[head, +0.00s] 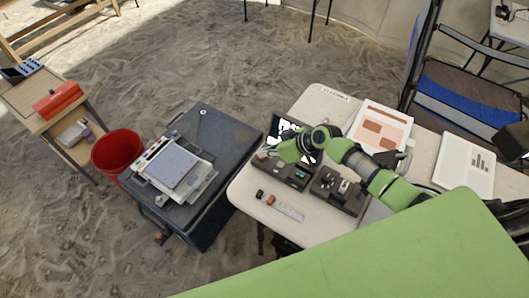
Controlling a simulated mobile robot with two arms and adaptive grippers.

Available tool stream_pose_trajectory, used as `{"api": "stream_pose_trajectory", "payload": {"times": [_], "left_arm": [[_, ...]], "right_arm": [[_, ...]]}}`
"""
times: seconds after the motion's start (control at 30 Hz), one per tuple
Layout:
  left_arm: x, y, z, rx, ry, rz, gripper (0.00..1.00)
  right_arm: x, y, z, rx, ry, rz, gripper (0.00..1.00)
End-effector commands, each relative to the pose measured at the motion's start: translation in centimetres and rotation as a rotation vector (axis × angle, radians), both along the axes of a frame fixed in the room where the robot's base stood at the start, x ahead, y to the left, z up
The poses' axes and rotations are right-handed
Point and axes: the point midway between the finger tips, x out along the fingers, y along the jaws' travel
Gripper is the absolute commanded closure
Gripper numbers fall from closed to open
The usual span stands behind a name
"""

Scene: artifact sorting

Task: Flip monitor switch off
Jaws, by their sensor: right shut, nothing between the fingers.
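A small monitor (276,123) with a black and white picture stands on the white table, partly hidden behind my right arm. My right gripper (268,153) is shut and empty. In the picture it overlaps the lower part of the monitor and the dark tray in front of it. I cannot tell whether it touches either of them. The monitor's switch is too small or hidden to make out. My left gripper is not in view.
Two dark trays, a left one (293,179) and a right one (349,202), hold small items on the white table (245,190). A dark case (234,130) carries a light device (178,165). A red bucket (117,150) stands left of it. Sandy floor lies open behind.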

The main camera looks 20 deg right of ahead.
Motion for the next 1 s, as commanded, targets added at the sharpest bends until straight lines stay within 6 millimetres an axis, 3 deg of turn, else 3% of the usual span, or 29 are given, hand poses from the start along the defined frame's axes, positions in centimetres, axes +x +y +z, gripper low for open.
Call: {"api": "stream_pose_trajectory", "payload": {"times": [0.2,0.5,0.67,1.0], "left_arm": [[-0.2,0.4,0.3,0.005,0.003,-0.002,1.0],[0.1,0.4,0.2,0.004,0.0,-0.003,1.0],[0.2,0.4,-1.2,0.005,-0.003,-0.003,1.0],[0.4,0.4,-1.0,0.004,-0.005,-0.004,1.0]], "right_arm": [[-0.1,0.1,-1.2,-0.001,-0.002,0.0,1.0],[-0.1,0.1,-1.3,-0.001,-0.002,0.0,1.0],[-0.3,0.4,-2.4,0.001,0.0,0.001,1.0],[-0.3,0.3,-2.0,0.0,0.0,0.0,1.0]]}}
